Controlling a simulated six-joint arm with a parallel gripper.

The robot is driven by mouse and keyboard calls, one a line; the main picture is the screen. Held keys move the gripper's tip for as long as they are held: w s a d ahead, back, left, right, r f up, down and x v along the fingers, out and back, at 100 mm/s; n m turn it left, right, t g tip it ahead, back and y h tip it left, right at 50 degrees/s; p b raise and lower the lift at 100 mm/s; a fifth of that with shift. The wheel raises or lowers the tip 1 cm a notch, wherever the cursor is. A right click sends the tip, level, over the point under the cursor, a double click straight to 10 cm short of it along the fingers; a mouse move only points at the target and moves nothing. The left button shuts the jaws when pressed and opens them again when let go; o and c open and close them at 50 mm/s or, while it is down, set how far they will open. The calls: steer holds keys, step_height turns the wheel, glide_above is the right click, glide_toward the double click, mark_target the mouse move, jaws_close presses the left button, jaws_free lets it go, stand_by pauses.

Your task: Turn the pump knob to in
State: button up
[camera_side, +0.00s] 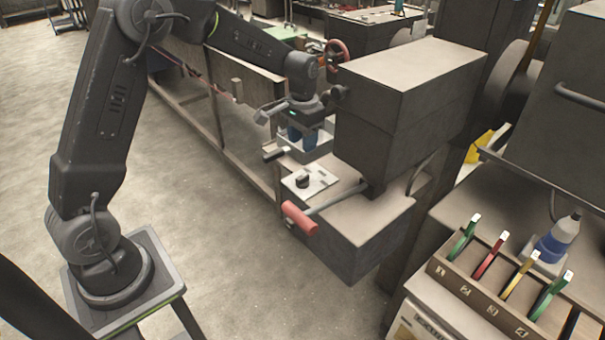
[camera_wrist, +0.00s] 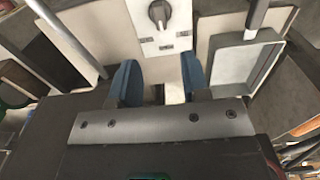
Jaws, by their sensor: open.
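The pump knob (camera_side: 303,181) is a small dark knob on a pale plate (camera_side: 318,187) with small dark labels, on top of a grey box. In the wrist view the knob (camera_wrist: 159,12) sits at the top centre on its plate (camera_wrist: 180,36), its pointer roughly upright in the picture. The label wording is too small to read. My gripper (camera_side: 302,136) is above and behind the plate in the side view, apart from the knob. Its blue fingers (camera_wrist: 158,80) are spread with nothing between them in the wrist view.
A red-handled lever (camera_side: 299,217) sticks out in front of the plate. A large grey block (camera_side: 400,100) stands close to the right of my gripper. A shallow grey tray (camera_wrist: 248,62) lies right of the plate. A rack (camera_side: 490,290) with coloured handles stands at the lower right.

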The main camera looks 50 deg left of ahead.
mark_target(302, 176)
step_height(302, 176, down, 11)
steer(key=shift+f, duration=0.1)
stand_by(0.4)
jaws_close()
